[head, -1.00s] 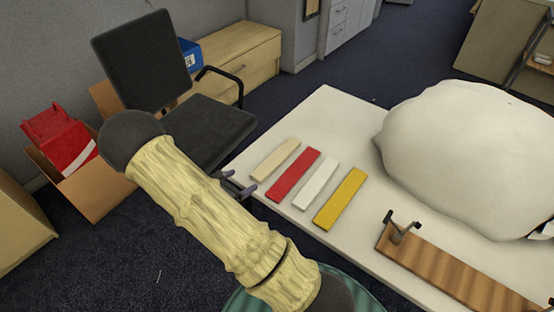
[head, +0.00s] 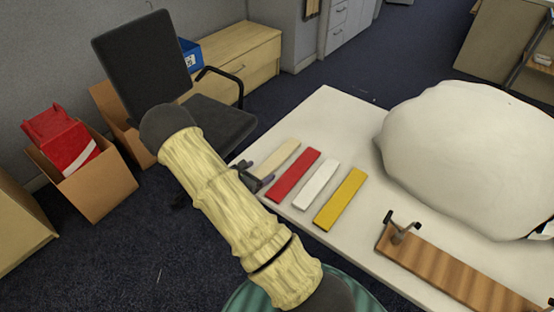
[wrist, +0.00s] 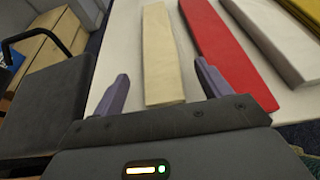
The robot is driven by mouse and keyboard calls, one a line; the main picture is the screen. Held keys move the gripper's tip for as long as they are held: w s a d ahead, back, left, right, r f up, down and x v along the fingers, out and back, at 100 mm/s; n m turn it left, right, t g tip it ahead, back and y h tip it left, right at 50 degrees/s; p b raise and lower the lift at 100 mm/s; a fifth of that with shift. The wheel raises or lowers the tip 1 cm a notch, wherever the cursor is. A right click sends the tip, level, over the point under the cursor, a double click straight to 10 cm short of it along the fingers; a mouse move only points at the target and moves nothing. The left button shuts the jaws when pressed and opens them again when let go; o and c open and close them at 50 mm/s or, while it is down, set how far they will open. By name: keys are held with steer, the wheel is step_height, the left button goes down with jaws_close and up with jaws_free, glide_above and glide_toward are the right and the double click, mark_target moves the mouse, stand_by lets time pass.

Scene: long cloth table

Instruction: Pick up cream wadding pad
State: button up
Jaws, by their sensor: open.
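The cream wadding pad (head: 277,158) lies flat at the table's left edge, leftmost in a row of pads. It also shows in the wrist view (wrist: 160,55), running away from my gripper. My gripper (head: 256,177) is at the near end of the cream pad in the head view. In the wrist view my gripper (wrist: 162,92) is open, with one finger on each side of the pad's near end. Nothing is held. I cannot tell how high the fingers are above the table.
Right of the cream pad lie a red pad (head: 294,175), a white pad (head: 316,185) and a yellow pad (head: 341,199). A wooden board with clamps (head: 450,265) and a large pale lump (head: 465,155) stand further right. A black chair (head: 215,125) stands left of the table (head: 325,105).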

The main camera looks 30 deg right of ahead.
mark_target(267, 167)
steer(key=x, duration=0.4)
steer(key=shift+d, duration=0.1)
stand_by(0.3)
steer(key=c, duration=1)
